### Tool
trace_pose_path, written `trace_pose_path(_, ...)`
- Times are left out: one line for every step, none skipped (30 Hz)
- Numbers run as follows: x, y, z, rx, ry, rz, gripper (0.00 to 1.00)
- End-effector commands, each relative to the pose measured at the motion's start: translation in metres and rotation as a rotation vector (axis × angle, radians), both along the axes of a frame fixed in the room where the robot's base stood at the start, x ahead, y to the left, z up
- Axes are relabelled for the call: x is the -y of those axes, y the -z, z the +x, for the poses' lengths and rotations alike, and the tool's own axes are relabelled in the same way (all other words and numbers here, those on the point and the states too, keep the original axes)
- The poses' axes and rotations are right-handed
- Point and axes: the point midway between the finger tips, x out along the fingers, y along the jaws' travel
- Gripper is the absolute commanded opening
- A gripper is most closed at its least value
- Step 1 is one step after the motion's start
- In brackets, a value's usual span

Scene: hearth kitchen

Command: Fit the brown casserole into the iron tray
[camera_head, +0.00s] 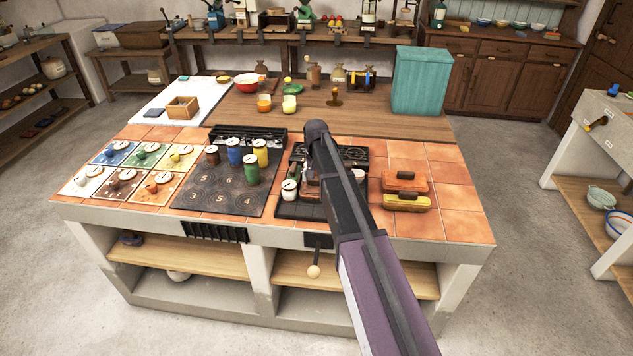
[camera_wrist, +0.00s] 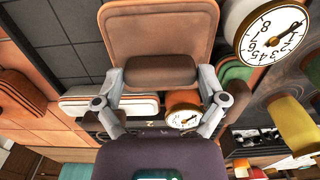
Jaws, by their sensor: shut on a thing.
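The brown casserole (camera_wrist: 160,32) shows as a tan-brown rounded lid with a darker handle at the top middle of the wrist view. My gripper (camera_wrist: 160,78) is shut on that handle, one finger at each side. In the head view, my arm hides most of the casserole. The dark iron tray (camera_head: 292,211) lies on the tiled island, partly behind my arm. My gripper is over it. I cannot tell whether the casserole touches the tray or hangs just above it.
An orange casserole (camera_head: 405,181) and a yellow one (camera_head: 406,201) stand on the tiles right of the tray. A white-dial timer (camera_head: 289,190) is at the tray's left. A dark board (camera_head: 194,196) holds several coloured canisters farther left. Bare tiles (camera_head: 455,195) lie at the right.

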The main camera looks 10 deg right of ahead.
Motion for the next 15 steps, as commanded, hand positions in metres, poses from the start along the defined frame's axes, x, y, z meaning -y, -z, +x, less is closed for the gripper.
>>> trace_pose_path(0.0001,-0.0004,0.0,0.0,0.0,0.0,0.3)
trace_pose_path(0.0001,-0.0006,0.0,0.0,0.0,0.0,0.3)
trace_pose_path(0.0001,-0.0007,0.0,0.0,0.0,0.0,0.3)
trace_pose_path(0.0001,-0.0007,0.0,0.0,0.0,0.0,0.3)
trace_pose_path(0.0001,-0.0007,0.0,0.0,0.0,0.0,0.3)
trace_pose_path(0.0001,-0.0007,0.0001,0.0,0.0,0.0,0.3)
trace_pose_path(0.0001,-0.0006,0.0001,0.0,0.0,0.0,0.3)
trace_pose_path(0.0001,-0.0002,0.0,0.0,0.0,0.0,0.3)
trace_pose_path(0.0001,0.0008,0.0,0.0,0.0,0.0,0.3)
trace_pose_path(0.0001,0.0016,0.0001,0.0,0.0,0.0,0.3)
trace_pose_path(0.0001,0.0025,0.0001,0.0,0.0,0.0,0.3)
trace_pose_path(0.0001,0.0034,0.0001,0.0,0.0,0.0,0.3)
trace_pose_path(0.0001,0.0027,0.0,0.0,0.0,0.0,0.97)
trace_pose_path(0.0001,0.0023,0.0,0.0,0.0,0.0,1.0)
trace_pose_path(0.0001,0.0022,0.0,0.0,0.0,0.0,1.0)
